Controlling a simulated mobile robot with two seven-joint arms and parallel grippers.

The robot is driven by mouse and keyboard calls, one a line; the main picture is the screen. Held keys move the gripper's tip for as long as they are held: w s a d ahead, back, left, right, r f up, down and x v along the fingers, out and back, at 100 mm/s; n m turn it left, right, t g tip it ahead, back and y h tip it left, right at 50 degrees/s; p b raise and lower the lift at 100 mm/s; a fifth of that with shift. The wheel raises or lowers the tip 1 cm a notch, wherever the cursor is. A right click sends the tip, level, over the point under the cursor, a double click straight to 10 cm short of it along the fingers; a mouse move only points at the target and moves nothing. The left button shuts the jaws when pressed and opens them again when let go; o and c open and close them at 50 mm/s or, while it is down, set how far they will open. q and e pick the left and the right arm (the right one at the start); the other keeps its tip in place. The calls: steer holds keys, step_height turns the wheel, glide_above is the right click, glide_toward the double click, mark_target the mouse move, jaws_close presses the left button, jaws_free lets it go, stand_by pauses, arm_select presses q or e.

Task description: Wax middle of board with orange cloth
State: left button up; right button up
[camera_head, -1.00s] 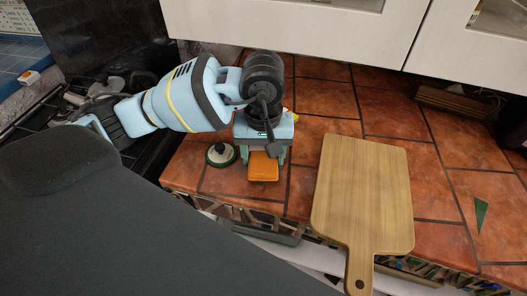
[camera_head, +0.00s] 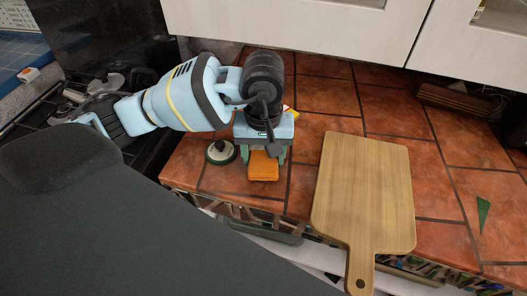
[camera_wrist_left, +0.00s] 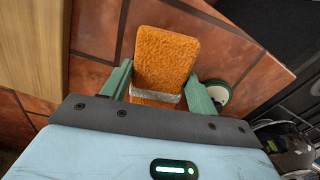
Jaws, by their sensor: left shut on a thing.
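The orange cloth (camera_head: 263,168) is a small folded block with a pale band, seen close up in the left wrist view (camera_wrist_left: 165,60). My left gripper (camera_head: 265,153) is shut on it, with green fingers on either side of it in the wrist view (camera_wrist_left: 159,88). I cannot tell whether the cloth touches the counter. The wooden board (camera_head: 363,190) lies flat to the right of the gripper, its handle pointing toward me past the counter's front edge. The board's edge also shows at the left of the wrist view (camera_wrist_left: 28,45). My right gripper is not in view.
A round green and white lidded item (camera_head: 221,152) stands just left of the gripper. A yellow and white thing (camera_head: 290,111) is partly hidden behind it. The stove (camera_head: 100,100) is at the left.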

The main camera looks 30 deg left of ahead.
mark_target(249, 171)
arm_select(q)
steer(key=shift+s+f, duration=0.1)
steer(key=shift+f, duration=0.05)
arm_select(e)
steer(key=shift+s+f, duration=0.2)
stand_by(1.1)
